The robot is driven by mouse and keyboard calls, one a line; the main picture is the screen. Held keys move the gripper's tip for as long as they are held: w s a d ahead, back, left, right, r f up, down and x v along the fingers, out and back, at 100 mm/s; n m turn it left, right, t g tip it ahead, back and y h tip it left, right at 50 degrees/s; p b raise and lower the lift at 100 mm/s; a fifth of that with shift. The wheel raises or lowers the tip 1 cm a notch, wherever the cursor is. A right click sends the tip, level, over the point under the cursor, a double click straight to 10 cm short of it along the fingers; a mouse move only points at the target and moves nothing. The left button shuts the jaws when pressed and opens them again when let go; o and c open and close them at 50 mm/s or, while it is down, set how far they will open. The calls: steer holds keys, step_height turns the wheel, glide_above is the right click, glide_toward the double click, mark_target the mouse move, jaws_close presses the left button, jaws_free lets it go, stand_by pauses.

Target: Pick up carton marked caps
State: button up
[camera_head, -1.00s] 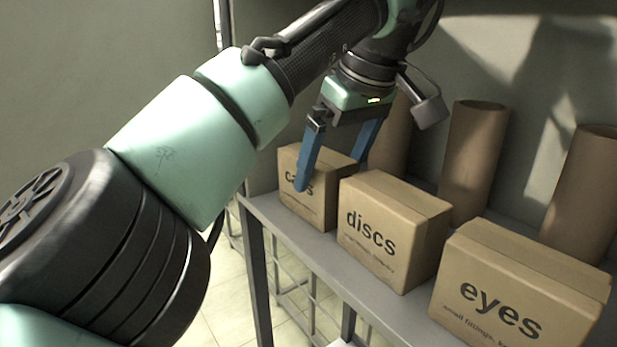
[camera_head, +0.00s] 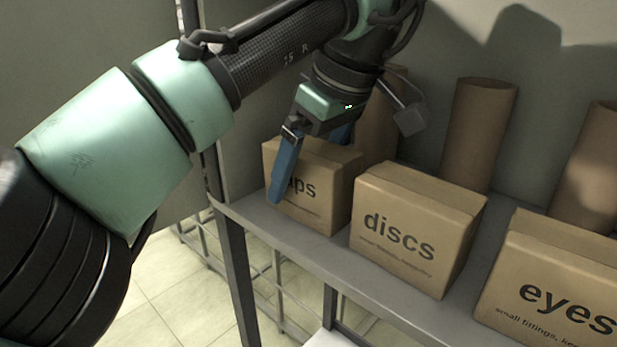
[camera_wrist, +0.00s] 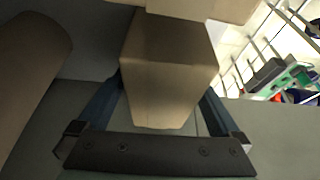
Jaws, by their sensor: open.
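The carton marked caps (camera_head: 325,192) stands upright on the grey shelf at its left end; my front finger hides the first letter of its label. My gripper (camera_head: 308,168) is open, with one blue finger in front of the carton's labelled face and the other behind it. In the wrist view the carton (camera_wrist: 168,75) sits between the two blue fingers of my gripper (camera_wrist: 160,98). Whether the fingers touch its sides I cannot tell.
The discs carton (camera_head: 410,225) stands just right of the caps carton, with a narrow gap. The eyes carton (camera_head: 555,275) is further right. Brown cardboard tubes (camera_head: 478,135) stand behind them. The grey shelf (camera_head: 325,255) has a narrow clear strip in front.

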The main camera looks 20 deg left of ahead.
steer(key=shift+s, duration=0.1)
steer(key=shift+a+f, duration=0.15)
steer(key=shift+f, duration=0.1)
stand_by(0.3)
steer(key=c, duration=1.5)
